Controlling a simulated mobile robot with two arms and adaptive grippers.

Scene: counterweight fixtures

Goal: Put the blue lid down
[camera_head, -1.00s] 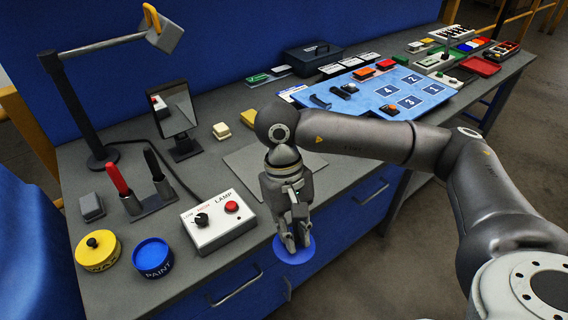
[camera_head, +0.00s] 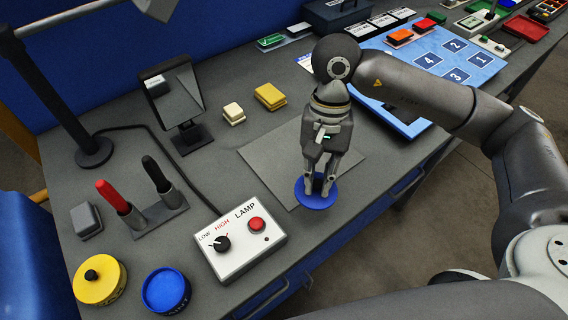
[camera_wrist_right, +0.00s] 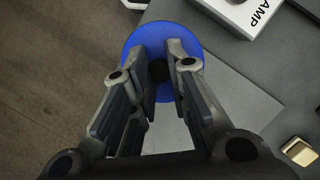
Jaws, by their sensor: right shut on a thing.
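The blue lid (camera_head: 316,193) is a round disc with a dark knob, held under my right gripper (camera_head: 318,188). The right gripper is shut on the knob, which shows between the fingers in the right wrist view (camera_wrist_right: 159,70). There the blue disc (camera_wrist_right: 150,38) reaches out past both fingertips. The lid is over or near the front edge of a flat grey mat (camera_head: 290,165); I cannot tell whether it touches. A blue paint can (camera_head: 166,290) stands at the front left, apart from the lid. My left gripper is not in view.
A white lamp control box (camera_head: 240,245) stands left of the lid. A yellow can with a black knob (camera_head: 100,280), a stand with red and black handles (camera_head: 160,210), and yellow blocks (camera_head: 269,96) are nearby. The mat looks bare.

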